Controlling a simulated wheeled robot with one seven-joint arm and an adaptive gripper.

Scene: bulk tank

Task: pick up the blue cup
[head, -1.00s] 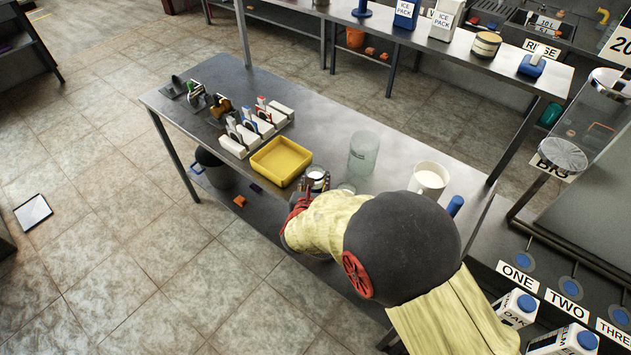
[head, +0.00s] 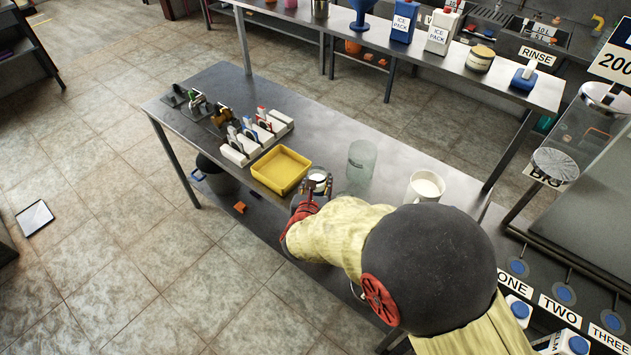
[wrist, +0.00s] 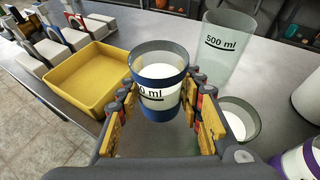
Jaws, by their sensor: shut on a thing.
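The blue cup (wrist: 160,90) is a small clear cup with blue bands, part of a "ml" marking and white liquid inside. My gripper (wrist: 163,110) is shut on it, with yellow-padded fingers on its left and right sides. The cup looks upright. In the head view the cup (head: 317,178) shows just beyond my gripper (head: 312,188), beside the yellow tray. My arm hides part of the table around it. I cannot tell whether the cup's base touches the table.
A yellow tray (wrist: 88,75) is close on the left. A tall clear 500 ml beaker (wrist: 226,50) stands behind right. Another cup with white liquid (wrist: 240,118) is close right, and a purple-banded cup (wrist: 300,160) is lower right. A white mug (head: 426,186) stands further right.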

